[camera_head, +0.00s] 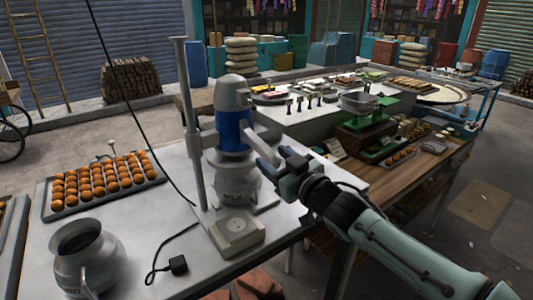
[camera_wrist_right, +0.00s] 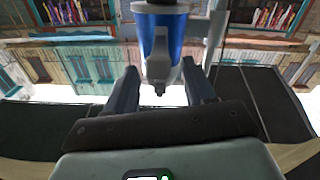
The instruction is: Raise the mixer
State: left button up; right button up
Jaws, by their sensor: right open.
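The mixer (camera_head: 234,122) has a grey top and a blue body, and it is mounted on a tall grey column (camera_head: 191,110) with a pale base (camera_head: 238,230). A metal pot marked MILK (camera_head: 237,187) stands right below it. My right gripper (camera_head: 275,163) is at the right side of the mixer, close to it, with its fingers apart. In the right wrist view, the blue mixer body (camera_wrist_right: 163,38) and a grey part at its end show between the fingers of the open gripper (camera_wrist_right: 159,68). I cannot tell whether they touch. My left gripper is not in view.
A tray of round brown sweets (camera_head: 105,185) and an open metal jug (camera_head: 88,255) are on the left of the white table (camera_head: 170,240). A black cord and plug (camera_head: 178,264) lie near the front.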

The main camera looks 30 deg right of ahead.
jog(key=shift+w+a, duration=0.1)
jog(key=shift+w, duration=1.75)
